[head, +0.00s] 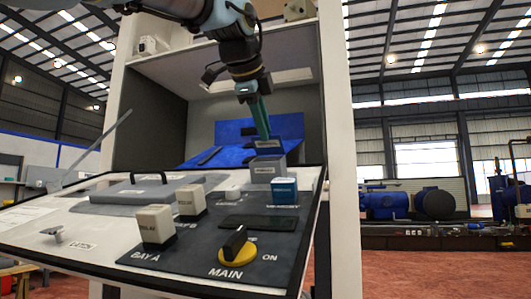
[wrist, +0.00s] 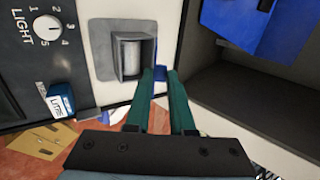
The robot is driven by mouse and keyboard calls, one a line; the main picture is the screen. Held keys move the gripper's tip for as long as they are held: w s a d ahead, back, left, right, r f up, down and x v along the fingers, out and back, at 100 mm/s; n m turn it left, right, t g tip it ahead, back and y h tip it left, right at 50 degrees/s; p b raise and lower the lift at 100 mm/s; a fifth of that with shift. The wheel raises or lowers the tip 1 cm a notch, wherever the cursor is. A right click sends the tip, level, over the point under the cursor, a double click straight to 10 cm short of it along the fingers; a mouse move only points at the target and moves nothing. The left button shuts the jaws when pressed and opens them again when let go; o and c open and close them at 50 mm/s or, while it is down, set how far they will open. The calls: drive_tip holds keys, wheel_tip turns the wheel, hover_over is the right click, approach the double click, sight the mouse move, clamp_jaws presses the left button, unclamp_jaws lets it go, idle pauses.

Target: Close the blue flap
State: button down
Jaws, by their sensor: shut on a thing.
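In the head view, the blue flap (head: 283,127) appears as a blue sloped panel with a dark slot, inside the open dark cabinet. Part of it also shows at the upper right of the wrist view (wrist: 235,25). My gripper (head: 267,138) reaches down in front of it, its green fingers just above a grey labelled box (head: 268,170). In the wrist view my gripper (wrist: 163,76) has its fingertips close together, beside a grey housing with a pale roller (wrist: 129,55). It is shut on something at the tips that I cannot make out.
The sloped console carries several pale blocks (head: 154,225), a blue-topped block (head: 284,191), a yellow and black MAIN knob (head: 235,243) and a dark handle (head: 148,177). A LIGHT dial (wrist: 47,27) shows in the wrist view. White cabinet walls (head: 337,150) flank the opening.

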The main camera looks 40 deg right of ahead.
drive_tip(key=f+t+h+b, duration=0.1)
drive_tip(key=b, duration=0.4)
drive_tip(key=a+f+t+h+b, duration=0.1)
drive_tip(key=f+h+b, duration=0.1)
drive_tip(key=b, duration=0.3)
drive_tip(key=s+f+t+h+b, duration=0.1)
drive_tip(key=b, duration=0.4)
drive_tip(key=shift+s+a+f+h, duration=0.1)
drive_tip(key=shift+a+f+h, duration=0.2)
drive_tip(key=shift+a+h, duration=0.1)
drive_tip(key=f+t+h+b, duration=0.1)
drive_tip(key=b, duration=0.5)
drive_tip(key=shift+s+a+f+h, duration=0.1)
drive_tip(key=shift+h, duration=0.3)
drive_tip(key=t+h+b, duration=0.1)
drive_tip(key=b, duration=0.1)
drive_tip(key=shift+f+b, duration=0.1)
drive_tip(key=shift+b, duration=0.55)
drive_tip(key=c, duration=0.8)
unclamp_jaws()
drive_tip(key=shift+c, duration=0.2)
